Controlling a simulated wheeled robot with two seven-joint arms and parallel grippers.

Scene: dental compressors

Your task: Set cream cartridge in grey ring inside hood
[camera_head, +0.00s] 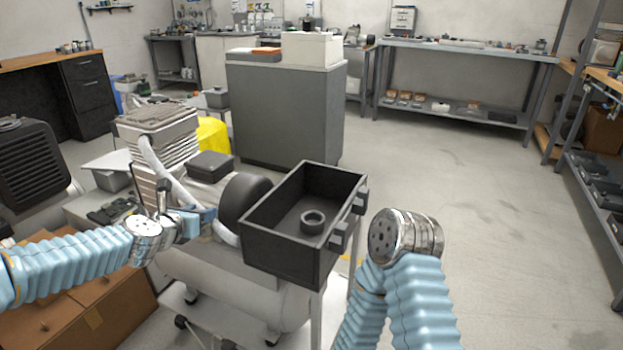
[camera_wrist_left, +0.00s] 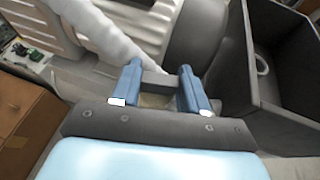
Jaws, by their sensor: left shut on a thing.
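The hood is a dark open-topped box (camera_head: 270,247) beside the compressor; its wall also shows at the right of the left wrist view (camera_wrist_left: 285,125). The grey ring (camera_head: 313,228) lies on the hood's floor, and part of it shows in the left wrist view (camera_wrist_left: 262,64). My left gripper (camera_head: 200,222) is outside the hood, to its left, near the compressor. In the left wrist view its blue fingers (camera_wrist_left: 160,88) are shut on a small cream thing (camera_wrist_left: 155,101), which looks like the cartridge and is mostly hidden. My right gripper does not show; only its arm and wrist do.
The compressor (camera_head: 160,135) with a white hose and a dark round part (camera_head: 243,198) stands close to my left gripper. Cardboard boxes (camera_head: 85,315) are at the lower left. A grey cabinet (camera_head: 285,115) stands behind. The floor to the right is clear.

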